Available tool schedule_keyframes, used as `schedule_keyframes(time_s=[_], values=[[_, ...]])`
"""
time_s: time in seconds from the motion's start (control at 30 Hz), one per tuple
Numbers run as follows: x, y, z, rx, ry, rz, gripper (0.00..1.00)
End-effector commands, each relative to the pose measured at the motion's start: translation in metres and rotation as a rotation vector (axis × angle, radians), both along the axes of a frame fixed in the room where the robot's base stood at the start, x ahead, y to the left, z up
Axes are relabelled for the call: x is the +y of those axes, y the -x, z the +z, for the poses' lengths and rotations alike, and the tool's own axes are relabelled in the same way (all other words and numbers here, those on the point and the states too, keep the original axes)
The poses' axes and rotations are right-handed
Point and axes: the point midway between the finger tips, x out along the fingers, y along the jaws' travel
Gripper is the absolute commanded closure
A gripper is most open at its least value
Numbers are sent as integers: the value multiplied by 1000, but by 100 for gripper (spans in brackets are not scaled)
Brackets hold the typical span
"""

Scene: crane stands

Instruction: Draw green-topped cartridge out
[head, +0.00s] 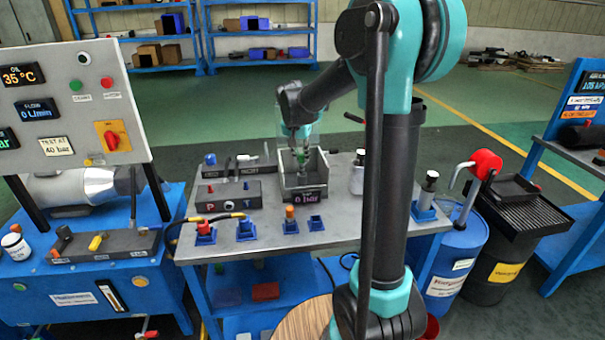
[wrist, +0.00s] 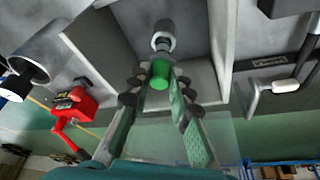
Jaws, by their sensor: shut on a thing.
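The green-topped cartridge (wrist: 159,75) shows in the wrist view between my fingertips, its bright green top facing the camera. My gripper (wrist: 160,90) is shut on that green top. A round metal fitting (wrist: 162,42) shows just beyond the cartridge; I cannot tell whether they are joined. In the head view my gripper (head: 302,150) points down into an open grey box (head: 318,164) on the table. Only a small bit of green shows at the fingertips there. The cartridge's lower part is hidden by the box walls and fingers.
The box walls stand close around my gripper. On the table (head: 345,215) are a grey port block (head: 228,194) to the left, blue holders with an orange-topped cartridge (head: 290,213) in front, and a white bottle (head: 357,175) to the right. My arm hides part of the table.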

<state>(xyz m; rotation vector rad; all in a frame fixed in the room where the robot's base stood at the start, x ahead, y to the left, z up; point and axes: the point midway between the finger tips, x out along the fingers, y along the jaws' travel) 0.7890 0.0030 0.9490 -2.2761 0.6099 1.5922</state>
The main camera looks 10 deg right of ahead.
Motion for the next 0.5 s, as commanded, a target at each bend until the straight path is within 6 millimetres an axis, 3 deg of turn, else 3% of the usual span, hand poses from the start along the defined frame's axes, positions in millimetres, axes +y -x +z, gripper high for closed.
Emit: schedule_keyframes(time_s=[0.5], values=[[0, 0, 24, 0, 0, 0, 100]])
